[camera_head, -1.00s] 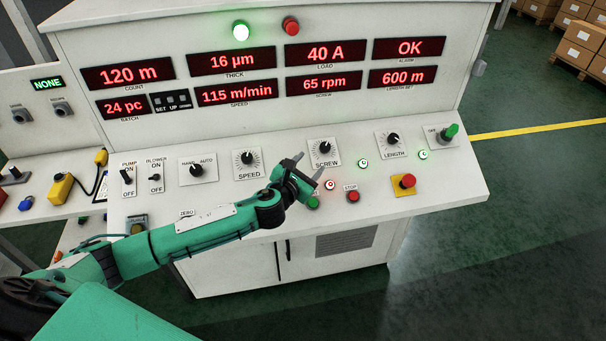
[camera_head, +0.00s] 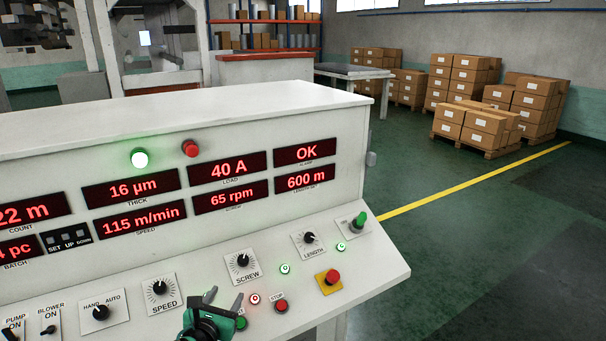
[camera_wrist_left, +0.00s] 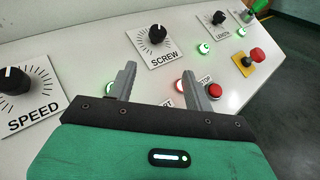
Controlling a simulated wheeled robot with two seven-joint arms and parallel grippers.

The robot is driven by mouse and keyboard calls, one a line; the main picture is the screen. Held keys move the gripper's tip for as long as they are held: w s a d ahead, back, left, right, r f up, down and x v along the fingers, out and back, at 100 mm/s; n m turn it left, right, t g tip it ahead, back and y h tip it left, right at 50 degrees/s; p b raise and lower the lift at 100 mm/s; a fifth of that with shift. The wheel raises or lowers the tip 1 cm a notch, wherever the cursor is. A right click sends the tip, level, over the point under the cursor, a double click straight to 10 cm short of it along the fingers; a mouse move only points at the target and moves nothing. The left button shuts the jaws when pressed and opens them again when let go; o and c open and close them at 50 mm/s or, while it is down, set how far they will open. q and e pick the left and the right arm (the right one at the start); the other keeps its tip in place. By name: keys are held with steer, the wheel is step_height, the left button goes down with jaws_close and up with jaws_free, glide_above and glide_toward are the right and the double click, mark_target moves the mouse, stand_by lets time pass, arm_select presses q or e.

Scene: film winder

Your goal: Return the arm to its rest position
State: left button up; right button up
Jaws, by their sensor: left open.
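My left gripper (camera_head: 222,303) is at the bottom of the head view, in front of the sloped control panel (camera_head: 375,262). Its two fingers are apart with nothing between them. In the left wrist view the open fingers (camera_wrist_left: 158,88) point at the panel, below the SCREW knob (camera_wrist_left: 158,32) and near the green start button, which is partly hidden. The red STOP button (camera_wrist_left: 214,90) is just right of the right finger. Most of my left arm is below the head view. My right gripper is not in view.
The panel carries the SPEED knob (camera_head: 160,288), the LENGTH knob (camera_head: 309,238), a red emergency button on yellow (camera_head: 331,278) and a green-handled switch (camera_head: 360,220). Stacked boxes (camera_head: 478,80) stand at the back right. The green floor right of the machine is clear.

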arm_select(q)
steer(key=s+f+m+g, duration=0.4)
steer(key=s+m, duration=0.8)
steer(key=s+f+m+g+y, duration=0.1)
steer(key=s+f+m+g, duration=0.3)
steer(key=s+m, duration=0.8)
steer(key=s+f+m+g, duration=0.4)
steer(key=s+m+g, duration=0.1)
steer(key=s+m, duration=0.7)
steer(key=s+f+b+x, duration=0.1)
steer(key=s+x, duration=0.2)
steer(key=x, duration=1)
steer(key=s+f+b+x, duration=0.1)
steer(key=s+x, duration=0.2)
steer(key=x, duration=1)
steer(key=s+a+f+g, duration=0.1)
steer(key=s+f, duration=0.9)
steer(key=f, duration=0.3)
steer(key=s+a+f+g+b, duration=0.1)
steer(key=s+a+f, duration=0.1)
steer(key=s+f, duration=0.8)
step_height(320, 180, down, 4)
steer(key=shift+s+a+r, duration=0.1)
steer(key=shift+s+a, duration=0.15)
steer(key=shift+s, duration=0.15)
